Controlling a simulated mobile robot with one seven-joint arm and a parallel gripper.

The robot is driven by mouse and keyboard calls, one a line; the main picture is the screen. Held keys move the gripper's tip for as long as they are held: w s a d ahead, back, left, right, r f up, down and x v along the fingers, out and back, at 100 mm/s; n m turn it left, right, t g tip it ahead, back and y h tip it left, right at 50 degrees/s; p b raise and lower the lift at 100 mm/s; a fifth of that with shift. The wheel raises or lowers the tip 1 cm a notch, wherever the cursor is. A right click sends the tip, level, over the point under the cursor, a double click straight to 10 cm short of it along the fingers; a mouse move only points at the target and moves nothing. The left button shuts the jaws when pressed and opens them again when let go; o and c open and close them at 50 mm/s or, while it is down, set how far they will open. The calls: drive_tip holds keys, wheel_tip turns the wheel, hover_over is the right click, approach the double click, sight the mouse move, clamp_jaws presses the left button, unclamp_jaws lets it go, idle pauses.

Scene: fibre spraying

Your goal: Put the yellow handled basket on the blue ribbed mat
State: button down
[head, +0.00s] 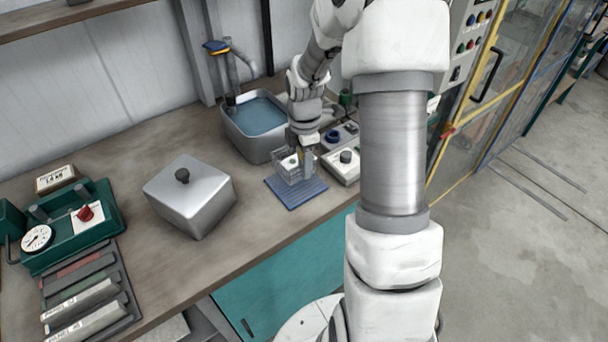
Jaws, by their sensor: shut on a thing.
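The blue ribbed mat (297,198) lies on the worktop near its front edge, in the middle of the head view. A small see-through, wire-like basket (289,172) is at the mat's back part, with something pale inside. Its yellow handle is hard to make out at this size. My gripper (304,153) points down at the basket and is shut on it, its fingers partly hiding the handle area. I cannot tell whether the basket's bottom touches the mat or hangs just above it.
A sink of water (258,116) is behind the mat. A grey lidded metal box (190,198) stands to the left. Control boxes (342,163) are close on the right. A green gauge device (75,225) and a sample tray (90,295) are at far left.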

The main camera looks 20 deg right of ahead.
drive_tip(key=shift+f, duration=2.05)
drive_tip(key=shift+f, duration=0.1)
drive_tip(key=c, duration=0.6)
unclamp_jaws()
wheel_tip(320, 180, up, 12)
drive_tip(key=shift+f, duration=0.2)
drive_tip(key=shift+r+p, duration=0.3)
drive_tip(key=shift+r, duration=0.05)
